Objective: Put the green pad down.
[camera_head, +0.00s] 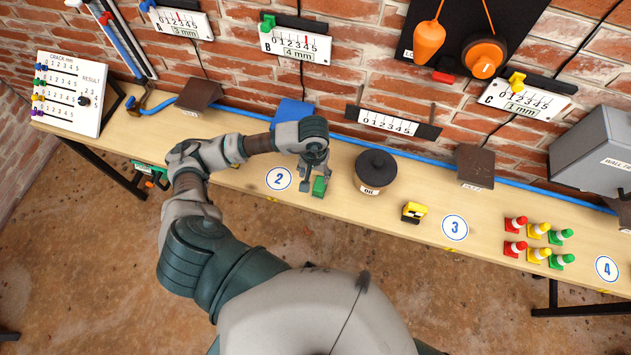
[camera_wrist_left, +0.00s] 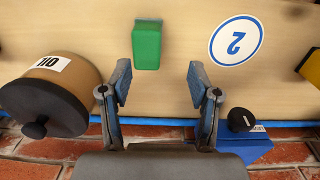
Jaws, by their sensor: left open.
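The green pad (camera_head: 319,187) is a small green block on the wooden bench, just right of the round "2" label. In the left wrist view the green pad (camera_wrist_left: 147,46) lies beyond my fingertips, a little left of the middle between them. My left gripper (camera_head: 312,179) is over the bench beside the pad. In the wrist view the fingers of the left gripper (camera_wrist_left: 160,83) are spread wide, with bare bench between them and a gap to the pad. My right gripper does not show.
A lidded "OIL" pot (camera_head: 376,171) stands close to the right of my gripper. A blue block (camera_head: 293,111) is behind, near the wall. A yellow-and-black block (camera_head: 414,212) and several coloured cones (camera_head: 538,241) are farther right. The "2" label (camera_head: 279,179) lies on clear bench.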

